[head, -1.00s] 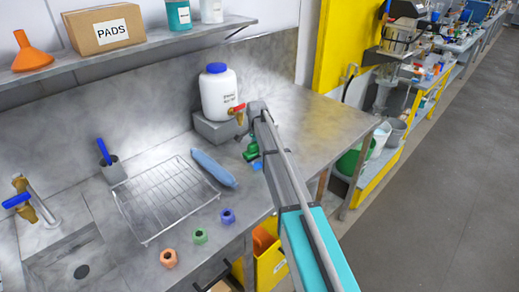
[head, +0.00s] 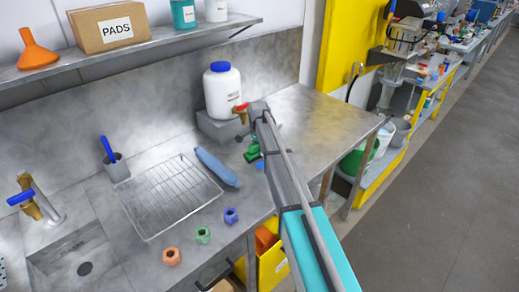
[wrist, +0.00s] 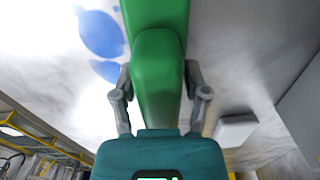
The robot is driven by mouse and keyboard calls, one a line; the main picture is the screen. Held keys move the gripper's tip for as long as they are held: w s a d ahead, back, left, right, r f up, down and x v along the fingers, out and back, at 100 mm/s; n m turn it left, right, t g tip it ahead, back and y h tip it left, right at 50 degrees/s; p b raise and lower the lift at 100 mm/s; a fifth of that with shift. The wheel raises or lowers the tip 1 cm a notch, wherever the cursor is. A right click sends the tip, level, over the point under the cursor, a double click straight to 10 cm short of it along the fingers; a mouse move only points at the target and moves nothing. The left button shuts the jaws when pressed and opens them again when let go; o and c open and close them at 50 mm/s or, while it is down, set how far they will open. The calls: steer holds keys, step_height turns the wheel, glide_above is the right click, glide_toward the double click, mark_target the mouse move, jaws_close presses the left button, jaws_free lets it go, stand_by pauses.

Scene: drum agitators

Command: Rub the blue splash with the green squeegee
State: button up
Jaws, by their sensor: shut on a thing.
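My gripper (wrist: 160,90) is shut on the green squeegee (wrist: 158,60), with a finger on each side of its handle in the wrist view. The squeegee's far end runs out of the top of that view. The blue splash (wrist: 100,34) lies on the grey worktop just left of the squeegee, with a smaller blue patch (wrist: 106,70) below it. In the head view the green squeegee (head: 251,153) shows beside my arm, and a bit of the blue splash (head: 260,165) shows just below it. My arm hides most of the gripper there. I cannot tell whether the squeegee touches the worktop.
A white jug with a blue cap (head: 222,90) stands on a grey block (head: 215,127) behind the squeegee. A blue bottle-shaped thing (head: 217,167) and a wire rack (head: 165,195) lie to the left. Several coloured nuts sit near the front edge.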

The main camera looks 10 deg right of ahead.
steer(key=shift+s+d+f, duration=0.1)
steer(key=shift+s+d, duration=0.4)
steer(key=shift+s, duration=0.25)
steer(key=shift+s+d, duration=0.5)
steer(key=shift+s, duration=0.25)
steer(key=shift+s+d, duration=0.1)
steer(key=shift+s+d, duration=0.5)
steer(key=shift+s, duration=0.2)
steer(key=shift+s+d, duration=0.5)
steer(key=shift+s, duration=0.15)
steer(key=shift+s+a, duration=0.45)
steer(key=shift+a, duration=0.15)
